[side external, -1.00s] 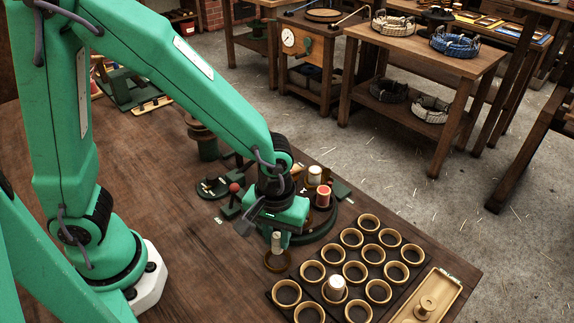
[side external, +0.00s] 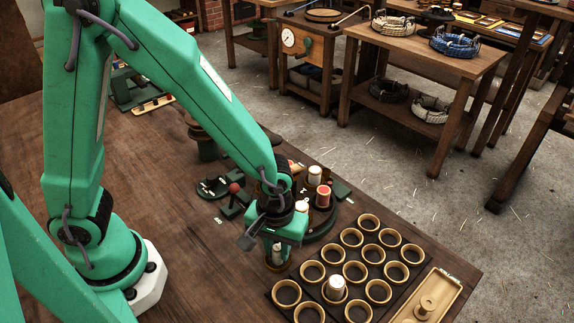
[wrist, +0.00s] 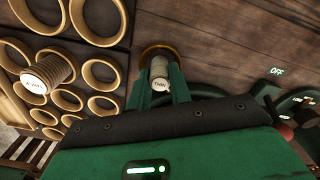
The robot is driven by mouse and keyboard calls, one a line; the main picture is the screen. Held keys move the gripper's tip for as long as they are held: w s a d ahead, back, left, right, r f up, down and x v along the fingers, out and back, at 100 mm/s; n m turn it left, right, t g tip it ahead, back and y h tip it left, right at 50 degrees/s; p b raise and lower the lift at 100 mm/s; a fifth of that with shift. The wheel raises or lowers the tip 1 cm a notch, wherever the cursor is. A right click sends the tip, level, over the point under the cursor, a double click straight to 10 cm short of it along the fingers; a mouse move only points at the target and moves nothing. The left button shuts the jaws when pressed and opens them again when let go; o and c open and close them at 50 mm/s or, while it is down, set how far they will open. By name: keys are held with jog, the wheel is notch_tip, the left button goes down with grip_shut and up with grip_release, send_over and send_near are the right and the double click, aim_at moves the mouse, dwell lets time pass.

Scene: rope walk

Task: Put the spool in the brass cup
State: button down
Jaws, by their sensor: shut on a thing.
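My gripper (side external: 277,250) is shut on a pale, slim spool, held upright between the fingers. In the wrist view the spool (wrist: 159,68) shows a white end with dark lettering, between the green fingers (wrist: 161,88). The brass cup (wrist: 150,51) lies right under the spool, and its rim shows around the spool's far end. In the side view only part of the cup (side external: 270,267) shows below the fingers. The spool's lower end is at the cup's mouth; I cannot tell how deep it sits.
A dark tray of brass rings (side external: 378,290) stands close on the right, with a white-topped spool (side external: 335,288) standing in one ring. A pale tray (side external: 440,293) holds another spool. A round green stand (side external: 322,233) with spools is behind my gripper. Bare tabletop (side external: 190,240) lies left.

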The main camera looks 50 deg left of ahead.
aim_at(277, 247)
jog(key=shift+f, duration=0.1)
jog(key=c, duration=1.3)
grip_release()
jog(key=shift+r, duration=6.2)
jog(key=shift+a, duration=0.1)
jog(key=shift+s+a+r+m+t, duration=0.9)
jog(key=shift+a+r, duration=0.85)
jog(key=shift+a, duration=0.95)
jog(key=shift+s+a+r+m+t, duration=0.9)
jog(key=shift+a+r, duration=0.9)
jog(key=shift+a, duration=0.95)
jog(key=shift+s+a+r+m+t, duration=0.85)
jog(key=shift+a+r, duration=0.9)
jog(key=shift+a, duration=0.95)
